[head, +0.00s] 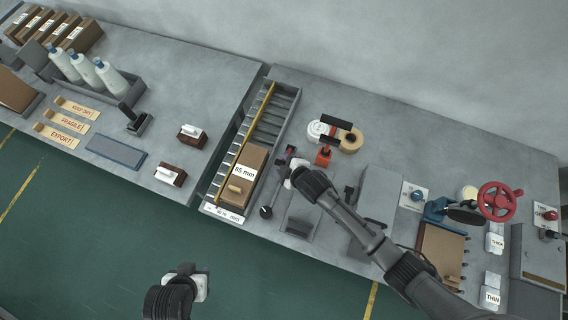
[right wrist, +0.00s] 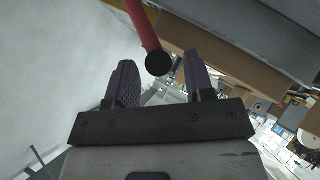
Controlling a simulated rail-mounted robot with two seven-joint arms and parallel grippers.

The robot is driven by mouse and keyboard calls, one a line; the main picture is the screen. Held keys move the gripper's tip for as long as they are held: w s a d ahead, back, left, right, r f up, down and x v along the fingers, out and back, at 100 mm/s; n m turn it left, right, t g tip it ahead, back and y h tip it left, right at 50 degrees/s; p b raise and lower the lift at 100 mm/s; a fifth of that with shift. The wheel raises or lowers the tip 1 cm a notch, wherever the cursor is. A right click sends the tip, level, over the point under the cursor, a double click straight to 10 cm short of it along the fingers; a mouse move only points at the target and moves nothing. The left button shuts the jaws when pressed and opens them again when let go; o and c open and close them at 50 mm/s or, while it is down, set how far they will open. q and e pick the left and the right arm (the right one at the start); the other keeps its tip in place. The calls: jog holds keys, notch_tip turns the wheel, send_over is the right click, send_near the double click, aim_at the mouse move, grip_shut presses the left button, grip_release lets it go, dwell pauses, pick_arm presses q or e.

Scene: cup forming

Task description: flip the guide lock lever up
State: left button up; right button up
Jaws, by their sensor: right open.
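The lever shows in the right wrist view as a red bar (right wrist: 143,25) with a black round end (right wrist: 158,63). It comes in from the top, and its end appears between my two finger pads. In the head view the lever is mostly hidden at my right gripper (head: 281,168), with only a little red showing there. My right gripper is open, its fingers (right wrist: 158,82) apart on either side of the lever's end. I cannot tell whether they touch it. My left gripper (head: 185,273) is low over the green floor, its fingers hidden.
A roller tray (head: 276,104) with a yellow rail and a brown box (head: 249,170) lies left of my right gripper. A dark knob (head: 265,212) stands at the front edge. Tape rolls (head: 350,141) and a red handwheel (head: 497,201) are to the right.

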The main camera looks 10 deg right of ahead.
jog(key=shift+s+d+r, duration=0.1)
jog(key=shift+s+r, duration=0.05)
jog(key=shift+r, duration=0.05)
jog(key=v, duration=1.3)
jog(key=shift+p, duration=0.45)
jog(key=shift+s+d+r, duration=0.1)
